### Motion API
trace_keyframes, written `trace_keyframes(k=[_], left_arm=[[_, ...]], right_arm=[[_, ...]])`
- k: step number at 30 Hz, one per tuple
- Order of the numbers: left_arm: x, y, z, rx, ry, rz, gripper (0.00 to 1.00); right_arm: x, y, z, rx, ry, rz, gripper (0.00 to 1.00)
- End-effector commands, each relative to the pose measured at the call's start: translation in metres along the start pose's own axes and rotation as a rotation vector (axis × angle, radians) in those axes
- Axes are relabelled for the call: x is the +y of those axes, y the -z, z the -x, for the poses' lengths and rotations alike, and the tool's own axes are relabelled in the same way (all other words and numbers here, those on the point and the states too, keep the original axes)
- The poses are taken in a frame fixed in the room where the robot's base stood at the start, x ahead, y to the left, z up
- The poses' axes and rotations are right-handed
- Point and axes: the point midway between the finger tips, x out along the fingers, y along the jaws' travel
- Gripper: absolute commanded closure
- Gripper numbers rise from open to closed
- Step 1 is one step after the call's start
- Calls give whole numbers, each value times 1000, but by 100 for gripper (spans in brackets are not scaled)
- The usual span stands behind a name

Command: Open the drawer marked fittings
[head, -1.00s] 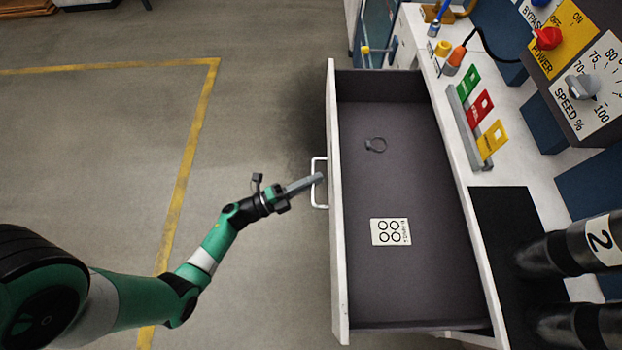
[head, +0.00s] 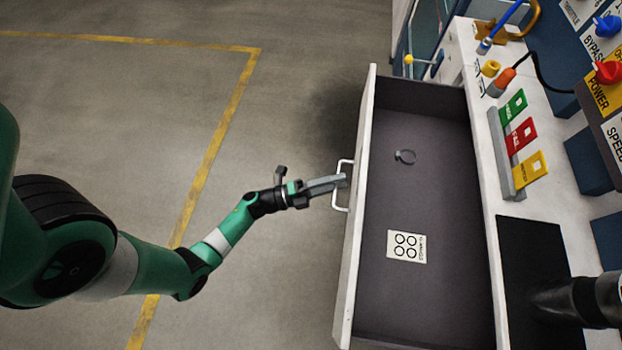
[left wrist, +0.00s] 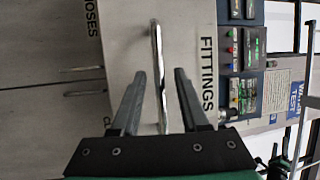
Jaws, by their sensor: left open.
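The fittings drawer (head: 480,190) stands pulled well out from the bench in the head view. Its front, marked FITTINGS (left wrist: 207,74), fills the middle of the left wrist view. The drawer handle (head: 339,186) is a pale bar on the front; in the left wrist view the handle (left wrist: 157,75) stands between the fingers. My left gripper (head: 340,181) is at the handle, and its open fingers (left wrist: 158,75) lie one on each side of the bar with gaps.
The bench top (head: 575,240) to the right holds coloured tags (head: 522,136) and a black mat (head: 530,270). Open floor (head: 100,110) lies left of the drawer.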

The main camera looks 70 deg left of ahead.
Motion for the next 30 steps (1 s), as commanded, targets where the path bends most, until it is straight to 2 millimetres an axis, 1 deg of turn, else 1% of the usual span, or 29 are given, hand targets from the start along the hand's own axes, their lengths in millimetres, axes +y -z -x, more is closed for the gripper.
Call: trace_keyframes(k=[2, 4, 9, 12, 15, 18, 21, 30], left_arm=[[-1, -1, 9, -4, -1, 1, 55], [-2, -1, 21, -8, -3, 2, 55], [-2, -2, 62, -11, 0, 2, 55], [-2, -2, 82, -10, -1, 1, 55], [-1, -2, 97, -7, 0, -1, 55], [-1, -1, 107, -4, 0, -1, 55], [0, 0, 112, -1, 1, 0, 55], [0, 1, 113, 1, 0, 1, 55]], right_arm=[[0, 2, -2, 0, 0, 0, 32], [0, 5, -5, 0, 0, 0, 32], [0, 10, -11, 0, 0, 0, 32], [0, 11, -12, 0, 0, 0, 32], [0, 12, -12, 0, 0, 0, 32], [0, 12, -13, 0, 0, 0, 32], [0, 12, -13, 0, 0, 0, 32], [0, 12, -13, 0, 0, 0, 32]])
